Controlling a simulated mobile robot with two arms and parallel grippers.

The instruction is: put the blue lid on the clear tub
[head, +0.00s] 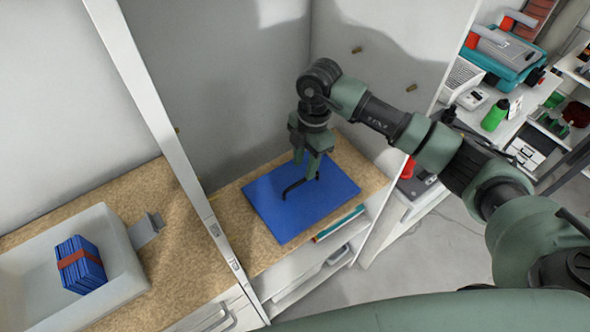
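The blue lid (330,205) is a flat rectangular panel with a thin black handle (297,187) on top. It lies on the speckled tan shelf board of the right-hand bay. My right gripper (307,168) points down over the lid, its fingertips close to the far end of the handle. I cannot tell whether the fingers touch or close on the handle. The clear tub (128,273) is a pale, open container in the left-hand bay. It holds a blue stack with a red band (80,263). My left gripper is out of view.
A white upright post (165,125) divides the two bays. A small grey bracket-like piece (145,230) sits at the tub's right edge. Grey walls close the right bay at the back and right. Benches with a green bottle (495,114) and a teal case (508,58) stand further right.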

